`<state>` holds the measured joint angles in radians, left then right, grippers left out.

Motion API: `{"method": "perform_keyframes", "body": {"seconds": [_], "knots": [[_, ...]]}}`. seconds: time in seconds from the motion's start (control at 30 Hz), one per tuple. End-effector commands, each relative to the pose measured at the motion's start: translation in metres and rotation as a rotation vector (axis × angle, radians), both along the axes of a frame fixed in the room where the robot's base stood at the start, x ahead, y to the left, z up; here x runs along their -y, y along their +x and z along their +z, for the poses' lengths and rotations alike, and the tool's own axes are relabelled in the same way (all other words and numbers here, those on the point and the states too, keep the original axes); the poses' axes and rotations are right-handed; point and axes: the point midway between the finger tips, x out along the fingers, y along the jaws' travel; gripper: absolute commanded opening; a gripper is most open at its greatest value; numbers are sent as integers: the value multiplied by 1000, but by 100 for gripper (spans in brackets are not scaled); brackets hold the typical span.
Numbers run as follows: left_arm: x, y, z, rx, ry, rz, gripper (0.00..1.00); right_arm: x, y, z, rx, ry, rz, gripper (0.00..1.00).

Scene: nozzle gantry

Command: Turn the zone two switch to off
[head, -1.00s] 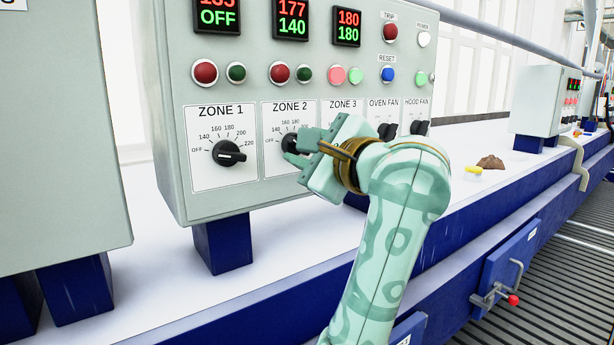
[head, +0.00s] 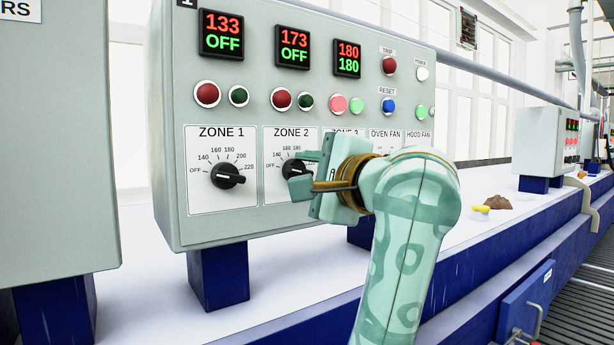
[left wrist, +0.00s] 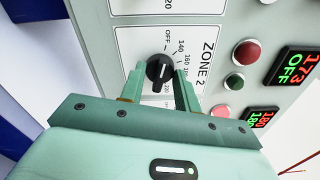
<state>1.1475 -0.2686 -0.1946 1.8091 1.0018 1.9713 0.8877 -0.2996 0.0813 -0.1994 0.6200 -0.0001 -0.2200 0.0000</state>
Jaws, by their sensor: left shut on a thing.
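The zone two switch is a black rotary knob (head: 290,168) on the white ZONE 2 plate (head: 275,200) of the grey control panel. My left gripper (head: 298,172) is at the knob and partly covers it and its scale in the head view. In the left wrist view the gripper's two fingers stand either side of the knob (left wrist: 159,69), shut on it. The knob's white mark there points roughly toward the OFF label. The zone two display (head: 293,47) reads a red 173 over a green OFF. My right gripper is in neither view.
The ZONE 1 knob (head: 227,175) is just left, under a display (head: 221,34) with green OFF. My left arm hides most of the ZONE 3 dial and the fan switches. Red, green and blue buttons sit above. White counter (head: 140,285) lies below.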

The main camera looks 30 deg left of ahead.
Motion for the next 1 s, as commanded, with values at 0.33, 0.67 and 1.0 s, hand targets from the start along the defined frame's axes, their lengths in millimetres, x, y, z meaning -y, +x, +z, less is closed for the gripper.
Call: {"method": "perform_keyframes", "body": {"seconds": [0.33, 0.67, 1.0], "knots": [[0, 0, 0, 0, -1, 0, 54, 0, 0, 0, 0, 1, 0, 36], [3, -1, 0, -1, 0, -1, 54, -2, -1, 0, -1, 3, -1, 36], [69, -28, 1, 2, 1, 0, 54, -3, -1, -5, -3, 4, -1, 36]]}}
